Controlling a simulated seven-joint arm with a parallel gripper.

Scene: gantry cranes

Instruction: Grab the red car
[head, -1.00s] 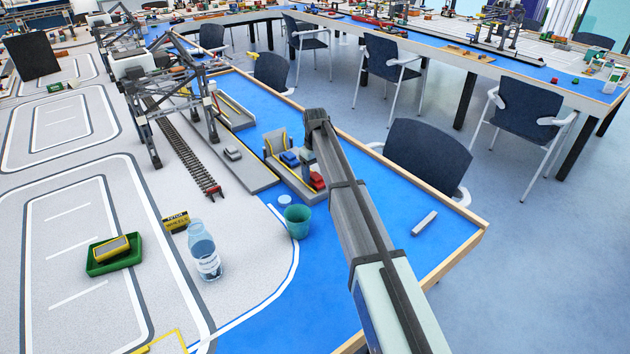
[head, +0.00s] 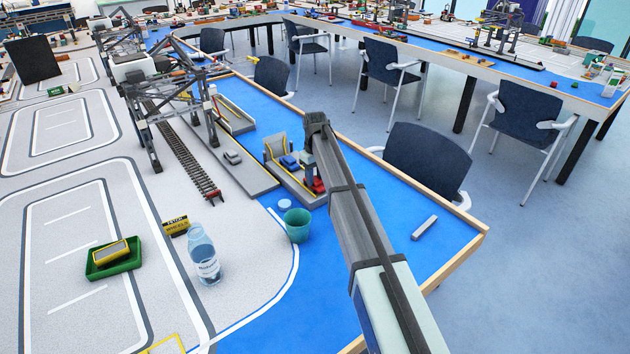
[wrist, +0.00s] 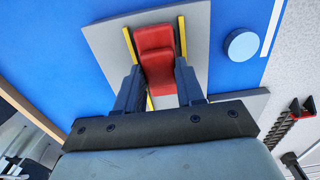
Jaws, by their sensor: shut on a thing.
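The red car (wrist: 155,60) sits between the two fingers of my gripper (wrist: 160,88) in the wrist view. The fingers are shut on its sides, over a grey platform (wrist: 195,30) with yellow rails. In the head view the red car (head: 319,185) shows as a small red shape at the near end of the grey platform (head: 290,180), beside the end of my arm. My gripper (head: 313,180) points down there and is partly hidden by my arm. I cannot tell whether the car touches the platform.
A blue car (head: 289,162) stands on the same platform, behind the red one. A grey bar (head: 424,227) lies on the blue tabletop at the right. A bottle (head: 204,255) stands farther left.

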